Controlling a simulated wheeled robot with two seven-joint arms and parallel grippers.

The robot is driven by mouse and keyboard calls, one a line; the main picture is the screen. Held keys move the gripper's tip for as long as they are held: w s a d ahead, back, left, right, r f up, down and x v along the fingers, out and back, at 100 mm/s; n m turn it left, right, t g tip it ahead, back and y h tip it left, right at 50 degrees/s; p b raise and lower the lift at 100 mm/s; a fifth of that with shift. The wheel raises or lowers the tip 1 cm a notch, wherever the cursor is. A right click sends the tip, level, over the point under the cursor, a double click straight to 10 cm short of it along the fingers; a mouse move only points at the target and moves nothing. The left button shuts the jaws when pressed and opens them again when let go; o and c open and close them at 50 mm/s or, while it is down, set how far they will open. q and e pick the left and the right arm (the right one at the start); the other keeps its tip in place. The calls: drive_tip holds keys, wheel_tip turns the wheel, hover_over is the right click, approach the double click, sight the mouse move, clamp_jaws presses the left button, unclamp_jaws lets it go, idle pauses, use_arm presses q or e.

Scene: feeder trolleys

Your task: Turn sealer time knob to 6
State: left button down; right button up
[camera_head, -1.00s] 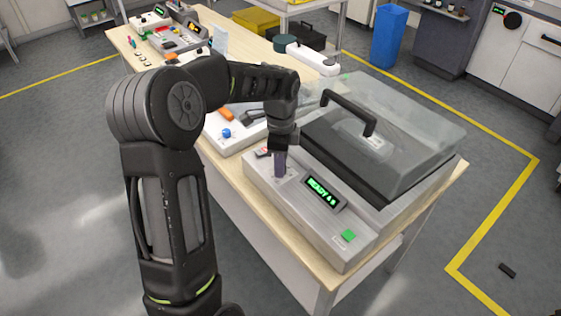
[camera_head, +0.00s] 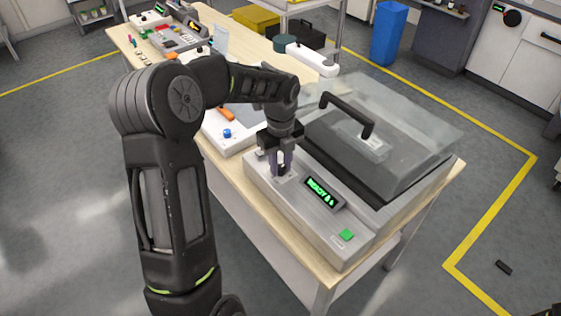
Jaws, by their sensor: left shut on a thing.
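The sealer (camera_head: 330,235) is a grey machine on the wooden bench, with a clear lid and black handle at its back. Its front panel has a dark display (camera_head: 323,193) with green text that starts with "READY"; the digits after it are too small to read surely. A green button (camera_head: 346,235) sits at the panel's right end. My left gripper (camera_head: 281,168) points down at the panel's left end, its fingers shut on the dark time knob (camera_head: 281,170). The fingers and wrist hide most of the knob, so its pointer cannot be seen. My right gripper is not in view.
A white device with a blue knob (camera_head: 227,133) stands left of the sealer. Trays of small parts (camera_head: 175,38) and a white power strip (camera_head: 312,59) lie farther back on the bench. A blue bin (camera_head: 388,35) stands on the floor behind.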

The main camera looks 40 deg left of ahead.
sight(280, 167)
use_arm(q)
drive_tip(key=shift+m, duration=0.7)
drive_tip(key=c, duration=1.1)
unclamp_jaws()
drive_tip(key=shift+c, duration=0.2)
drive_tip(key=shift+r, duration=0.15)
wheel_tip(280, 167, up, 8)
drive_tip(key=shift+f+b, duration=0.25)
drive_tip(key=shift+b, duration=0.1)
